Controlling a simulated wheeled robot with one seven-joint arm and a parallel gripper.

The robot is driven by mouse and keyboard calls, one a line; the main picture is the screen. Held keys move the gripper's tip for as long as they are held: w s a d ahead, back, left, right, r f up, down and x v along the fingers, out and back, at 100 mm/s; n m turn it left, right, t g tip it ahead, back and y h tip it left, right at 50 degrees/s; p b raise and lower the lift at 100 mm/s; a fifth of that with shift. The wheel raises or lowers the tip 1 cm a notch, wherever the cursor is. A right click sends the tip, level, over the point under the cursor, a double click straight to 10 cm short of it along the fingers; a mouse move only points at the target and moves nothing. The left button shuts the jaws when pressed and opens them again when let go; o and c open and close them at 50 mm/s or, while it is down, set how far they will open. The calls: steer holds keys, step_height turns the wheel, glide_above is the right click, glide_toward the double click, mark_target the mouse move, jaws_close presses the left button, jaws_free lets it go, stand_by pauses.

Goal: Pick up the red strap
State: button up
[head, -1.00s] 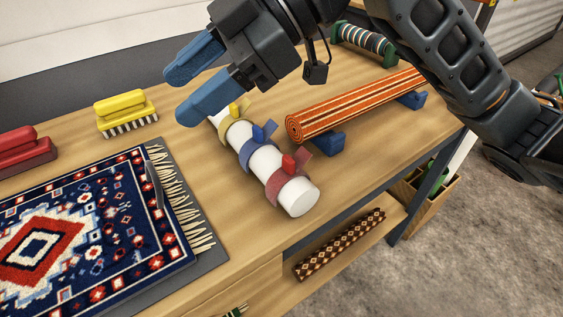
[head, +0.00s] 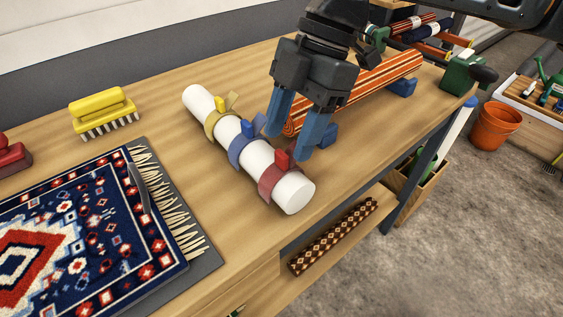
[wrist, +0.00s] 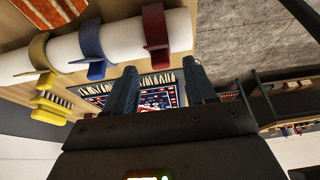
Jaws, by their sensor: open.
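The red strap (head: 270,182) is wrapped around the near right end of a white roll (head: 294,192) on the wooden table. Its red buckle (head: 281,158) and a loose tail stand up from the roll. My gripper (head: 287,143) points down, open and empty, just above and behind the red strap in the head view. In the wrist view the red strap (wrist: 155,35) lies beyond the open fingers (wrist: 159,70), nearly in line with the gap. The blue strap (head: 238,148) and yellow strap (head: 215,122) sit farther along the same roll.
An orange striped rolled rug (head: 375,79) lies on blue rests behind my gripper. A yellow brush (head: 102,108) and a patterned rug (head: 80,235) are to the left. The table's front edge is close to the roll's near end. A patterned roll (head: 333,236) lies on the lower shelf.

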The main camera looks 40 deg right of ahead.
mark_target(284, 151)
steer(key=shift+x, duration=1.55)
jaws_close()
